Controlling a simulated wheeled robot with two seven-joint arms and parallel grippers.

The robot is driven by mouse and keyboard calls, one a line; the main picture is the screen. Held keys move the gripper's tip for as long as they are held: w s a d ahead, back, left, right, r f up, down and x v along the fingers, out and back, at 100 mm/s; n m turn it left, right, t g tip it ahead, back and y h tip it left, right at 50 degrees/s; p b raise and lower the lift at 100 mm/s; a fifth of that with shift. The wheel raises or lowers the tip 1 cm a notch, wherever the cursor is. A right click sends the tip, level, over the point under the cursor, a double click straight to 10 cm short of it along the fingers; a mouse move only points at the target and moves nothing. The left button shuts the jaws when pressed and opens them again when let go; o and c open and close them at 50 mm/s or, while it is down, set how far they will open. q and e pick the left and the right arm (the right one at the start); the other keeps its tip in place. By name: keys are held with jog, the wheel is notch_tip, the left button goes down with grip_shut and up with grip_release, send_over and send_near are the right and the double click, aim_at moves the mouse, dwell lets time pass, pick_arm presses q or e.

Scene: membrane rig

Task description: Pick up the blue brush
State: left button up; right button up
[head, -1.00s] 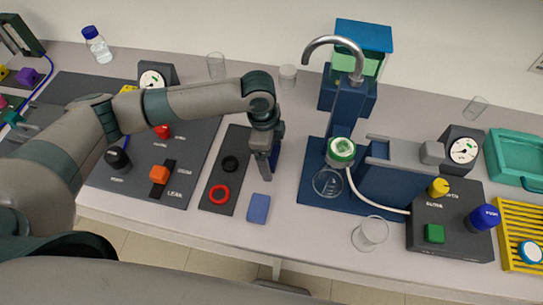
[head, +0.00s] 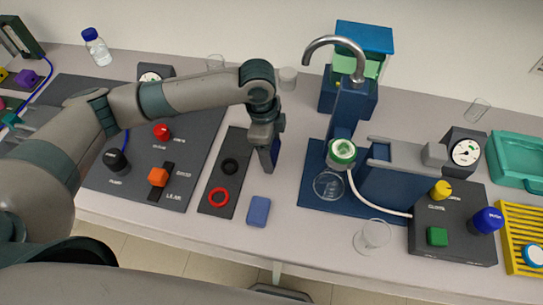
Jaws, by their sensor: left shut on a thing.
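My left gripper (head: 267,163) hangs point-down over the bench, just right of the dark strip with the two rings. It is shut on a narrow blue thing, seemingly the blue brush (head: 276,150), of which only a sliver shows beside the fingers. The fingers and wrist hide most of it, and I cannot tell whether it is clear of the bench. A flat blue block (head: 259,210) lies apart, in front of the gripper. My right gripper is not in view.
A dark strip (head: 213,205) with a red and a black ring lies left of the gripper. A blue stand (head: 310,190) with a green-topped fitting and glass dish is to the right. A glass beaker (head: 372,236) stands near the front edge. A control panel (head: 205,135) is further left.

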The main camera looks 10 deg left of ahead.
aim_at(274, 151)
pick_arm(q)
notch_tip(274, 151, up, 6)
jog(key=shift+f+b, duration=0.25)
jog(key=shift+b, duration=0.55)
jog(key=shift+r, duration=0.75)
jog(key=o, duration=0.5)
jog(key=c, duration=0.4)
jog(key=shift+o, duration=0.2)
